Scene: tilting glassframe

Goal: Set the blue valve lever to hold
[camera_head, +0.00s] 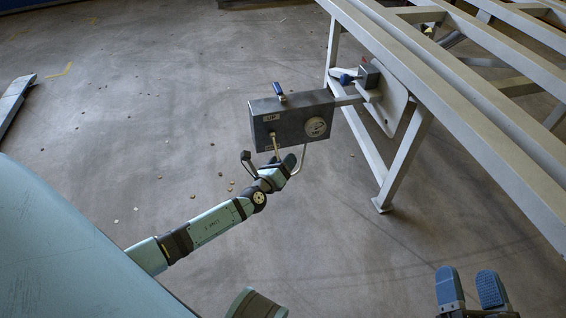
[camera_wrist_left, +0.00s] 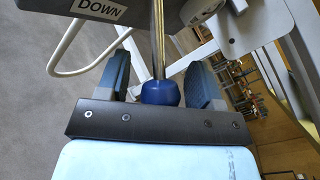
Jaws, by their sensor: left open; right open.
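A dark grey control box (camera_head: 293,122) hangs beside the frame, with a small blue lever (camera_head: 279,90) standing on its top edge. A metal rod (camera_head: 275,146) with a blue knob (camera_wrist_left: 160,92) comes down from the box. My left gripper (camera_head: 268,163) is under the box, open, with its fingers either side of the rod and knob. In the left wrist view the knob sits between the fingers, close to the palm, with gaps at both sides. My right gripper (camera_head: 470,288) is open and empty at the bottom right, far from the box.
The pale steel frame (camera_head: 455,95) fills the right. The floor at left is mostly clear.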

